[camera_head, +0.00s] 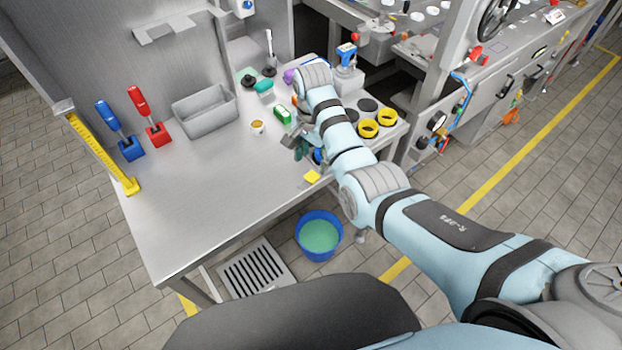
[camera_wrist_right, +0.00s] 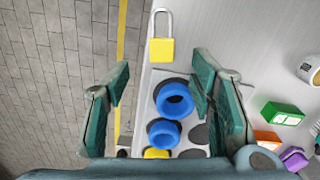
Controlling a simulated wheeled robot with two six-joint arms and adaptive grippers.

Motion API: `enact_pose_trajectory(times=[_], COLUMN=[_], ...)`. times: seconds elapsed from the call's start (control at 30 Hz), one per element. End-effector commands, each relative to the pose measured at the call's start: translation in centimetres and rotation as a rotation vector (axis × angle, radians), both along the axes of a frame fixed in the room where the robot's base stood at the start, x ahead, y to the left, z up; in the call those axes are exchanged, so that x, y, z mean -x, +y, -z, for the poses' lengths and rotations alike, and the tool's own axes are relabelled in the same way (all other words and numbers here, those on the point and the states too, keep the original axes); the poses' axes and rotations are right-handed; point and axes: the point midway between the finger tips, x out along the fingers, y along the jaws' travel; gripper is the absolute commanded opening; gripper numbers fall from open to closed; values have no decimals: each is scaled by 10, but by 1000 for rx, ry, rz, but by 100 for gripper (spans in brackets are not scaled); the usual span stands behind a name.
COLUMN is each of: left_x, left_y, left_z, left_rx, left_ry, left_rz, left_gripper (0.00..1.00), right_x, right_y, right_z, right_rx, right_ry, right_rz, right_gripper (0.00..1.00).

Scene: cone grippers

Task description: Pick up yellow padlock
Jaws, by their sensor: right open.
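My right gripper (camera_head: 302,150) is over the table just behind the padlock, mostly hidden by my arm. In the right wrist view the gripper (camera_wrist_right: 160,80) has its green fingers spread apart. The padlock appears ahead of the fingertips, with nothing held. My left gripper is not in view.
Blue rings (camera_wrist_right: 174,100) sit on a plate beneath the gripper. Yellow rings (camera_head: 368,129) stand right of the arm. A blue bucket (camera_head: 319,236) stands on the floor. The table's left front is clear.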

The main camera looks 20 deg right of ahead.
Motion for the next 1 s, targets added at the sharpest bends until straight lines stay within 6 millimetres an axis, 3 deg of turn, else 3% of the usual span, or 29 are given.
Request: enact_pose_trajectory(times=[0.3,0.57,0.87,1.0], left_x=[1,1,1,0], left_y=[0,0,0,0], left_z=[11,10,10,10], left_rx=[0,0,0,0], left_ry=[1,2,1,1], left_rz=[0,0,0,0], left_gripper=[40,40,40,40], right_x=[2,2,2,2], right_y=[5,5,5,5], right_z=[55,60,60,59], right_rx=[0,-1,-1,-1], right_ry=[1,-1,-1,-1], right_rz=[-2,-1,-1,-1], right_gripper=[50,50,2,0])
